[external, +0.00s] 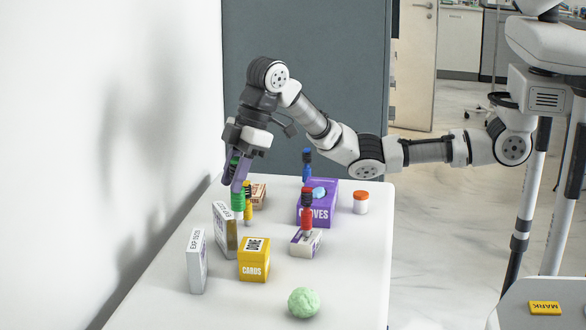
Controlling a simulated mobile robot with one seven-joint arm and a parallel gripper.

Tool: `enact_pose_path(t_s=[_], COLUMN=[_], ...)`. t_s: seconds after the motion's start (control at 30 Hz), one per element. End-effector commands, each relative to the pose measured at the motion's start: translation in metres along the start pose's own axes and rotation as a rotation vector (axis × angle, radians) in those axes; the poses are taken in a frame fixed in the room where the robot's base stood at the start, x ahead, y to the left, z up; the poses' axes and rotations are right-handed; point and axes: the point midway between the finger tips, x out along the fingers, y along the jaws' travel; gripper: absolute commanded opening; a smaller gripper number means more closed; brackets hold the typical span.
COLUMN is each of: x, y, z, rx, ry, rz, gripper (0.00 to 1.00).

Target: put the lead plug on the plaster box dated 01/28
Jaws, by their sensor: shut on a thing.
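My gripper (238,186) points down over the left side of the table and is shut on a green plug (238,202). The green plug is just above or behind a grey-and-white upright box (225,230) with a printed label. I cannot tell whether they touch. A second narrow white box (196,262) stands upright nearer the front left, with "EXP" and a date too small to read surely. A yellow plug (248,212) is just right of the green one. A red plug (307,212) stands at a small white box (306,243). A blue plug (307,163) is at the back.
A white wall (60,150) runs close along the left. The table's right front is clear.

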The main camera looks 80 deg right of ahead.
Motion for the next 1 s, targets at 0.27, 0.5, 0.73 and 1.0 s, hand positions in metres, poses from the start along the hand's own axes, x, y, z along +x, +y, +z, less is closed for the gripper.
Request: enact_pose_path(t_s=[0.27,0.5,0.73,1.0], x=[-0.034,-0.071,-0.111,-0.143], y=[0.14,0.253,0.344,0.401], z=[0.037,0.095,0.167,0.231], rx=[0.202,0.379,0.544,0.667], ry=[0.007,0.008,0.004,-0.002], rz=[0.087,0.163,0.23,0.278], gripper=[0.05,0.05,0.05,0.05])
